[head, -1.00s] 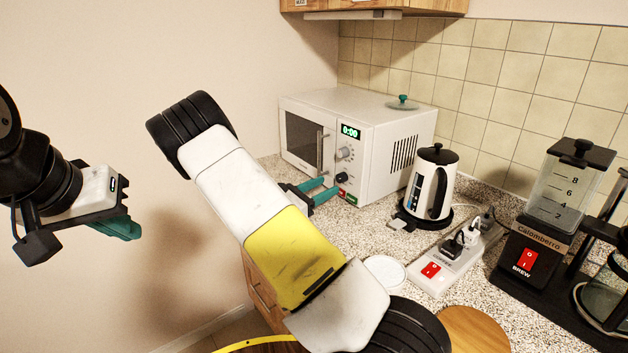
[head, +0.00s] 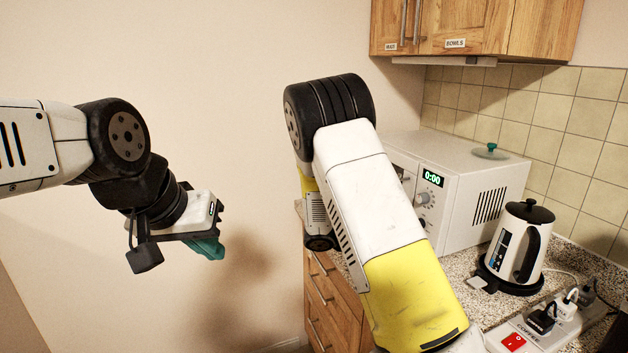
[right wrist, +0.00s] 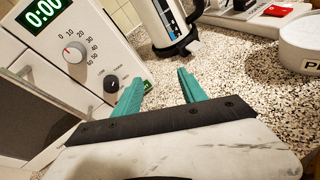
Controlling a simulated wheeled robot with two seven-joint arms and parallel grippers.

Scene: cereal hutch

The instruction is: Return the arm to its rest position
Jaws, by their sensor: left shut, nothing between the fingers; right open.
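My left gripper (head: 208,246) hangs at the left of the head view, in front of the bare wall. Its green fingers are together with nothing between them. My right arm crosses the middle of the head view and hides part of the microwave; its gripper is hidden there. In the right wrist view, my right gripper (right wrist: 160,92) shows two green fingers spread apart with nothing between them. They are above the speckled counter (right wrist: 225,70), close to the front of the microwave (right wrist: 85,50) and its knobs.
The microwave (head: 465,200) stands on the counter with a green-knobbed lid (head: 490,152) on top. The kettle (head: 518,245) and a power strip (head: 545,325) are to its right. Wooden cabinets (head: 470,28) hang above. A white round dish (right wrist: 300,45) is at the right in the wrist view.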

